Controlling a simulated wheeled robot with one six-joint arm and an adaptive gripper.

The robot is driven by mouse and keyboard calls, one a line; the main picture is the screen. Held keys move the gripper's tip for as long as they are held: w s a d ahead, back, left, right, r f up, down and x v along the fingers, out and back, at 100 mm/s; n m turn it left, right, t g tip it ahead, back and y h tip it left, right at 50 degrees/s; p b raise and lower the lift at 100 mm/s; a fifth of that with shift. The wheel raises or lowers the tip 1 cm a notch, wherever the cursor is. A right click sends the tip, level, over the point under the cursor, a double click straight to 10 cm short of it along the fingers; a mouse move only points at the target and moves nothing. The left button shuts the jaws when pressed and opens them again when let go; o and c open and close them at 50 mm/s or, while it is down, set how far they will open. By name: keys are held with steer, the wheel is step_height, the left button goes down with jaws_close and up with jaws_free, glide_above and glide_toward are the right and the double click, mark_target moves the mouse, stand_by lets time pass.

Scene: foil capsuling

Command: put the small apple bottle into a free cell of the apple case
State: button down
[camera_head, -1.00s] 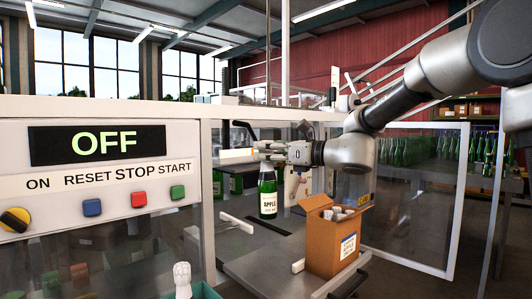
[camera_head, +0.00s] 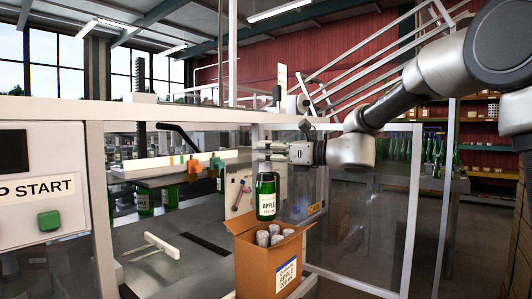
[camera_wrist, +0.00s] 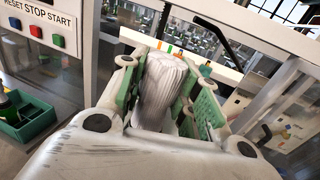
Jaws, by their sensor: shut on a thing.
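The small green apple bottle (camera_head: 266,198), with a white APPLE label, hangs upright from my gripper (camera_head: 268,152). The gripper is shut on the bottle's neck; in the wrist view its green-lined fingers close around the pale foil top (camera_wrist: 165,85). The apple case (camera_head: 262,268) is an open brown cardboard box with an APPLE label. Whether the base is inside the rim, and which cells are free, I cannot tell.
A machine frame with clear panels (camera_head: 385,215) stands behind and beside the case. A control panel (camera_head: 42,200) with a green START button is at the left. In the wrist view a green crate (camera_wrist: 25,115) sits at the left.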

steer(key=shift+d+r, duration=0.1)
stand_by(0.4)
glide_above(274, 216)
steer(key=x, duration=0.3)
steer(key=shift+d+f, duration=0.2)
steer(key=shift+f, duration=8.8)
